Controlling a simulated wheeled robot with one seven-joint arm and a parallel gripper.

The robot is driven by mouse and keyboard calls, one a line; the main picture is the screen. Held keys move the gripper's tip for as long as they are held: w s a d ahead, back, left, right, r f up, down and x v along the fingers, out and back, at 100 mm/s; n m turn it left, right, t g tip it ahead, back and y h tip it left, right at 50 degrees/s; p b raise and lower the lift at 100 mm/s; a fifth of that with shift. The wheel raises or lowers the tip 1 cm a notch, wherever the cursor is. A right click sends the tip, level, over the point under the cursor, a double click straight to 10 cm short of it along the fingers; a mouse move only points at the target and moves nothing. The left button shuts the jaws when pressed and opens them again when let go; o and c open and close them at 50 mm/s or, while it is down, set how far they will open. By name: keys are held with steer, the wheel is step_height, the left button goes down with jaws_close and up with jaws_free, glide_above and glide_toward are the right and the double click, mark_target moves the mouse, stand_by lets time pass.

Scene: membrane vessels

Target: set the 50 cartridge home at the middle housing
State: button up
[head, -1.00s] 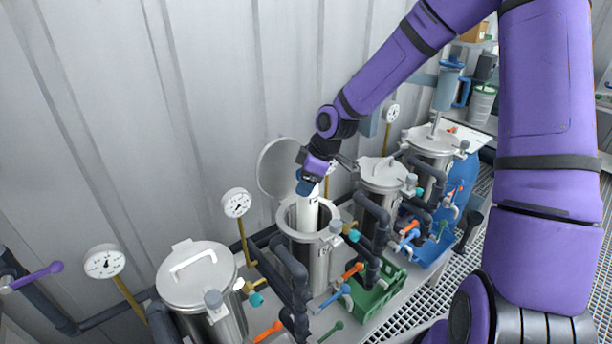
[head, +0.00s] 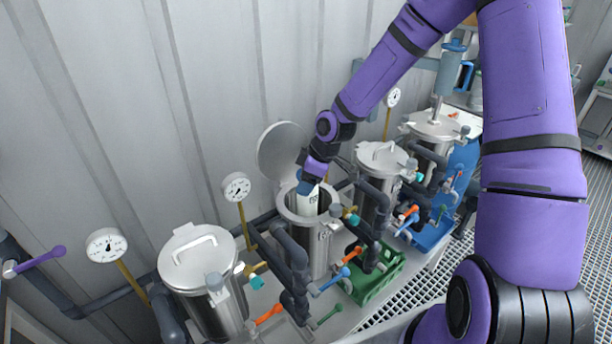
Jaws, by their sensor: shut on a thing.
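The white cartridge (head: 307,203) stands upright, its lower part inside the open steel housing (head: 314,252). Only its upper part shows above the housing mouth; its lower end is hidden, and its label is too small to read. My gripper (head: 306,188) is shut on the top of the cartridge, just above the housing rim. The housing's round lid (head: 282,150) is swung up at the back, near the wall. My wrist and fingers partly cover the cartridge's top.
A green crate (head: 375,278) sits in front at the right.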

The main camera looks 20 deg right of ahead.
mark_target(306, 209)
steer(key=shift+f, duration=5.4)
steer(key=o, duration=1.4)
steer(key=v, duration=1)
steer(key=shift+s+d+r, duration=0.1)
steer(key=shift+d+r, duration=0.05)
steer(key=shift+r, duration=0.2)
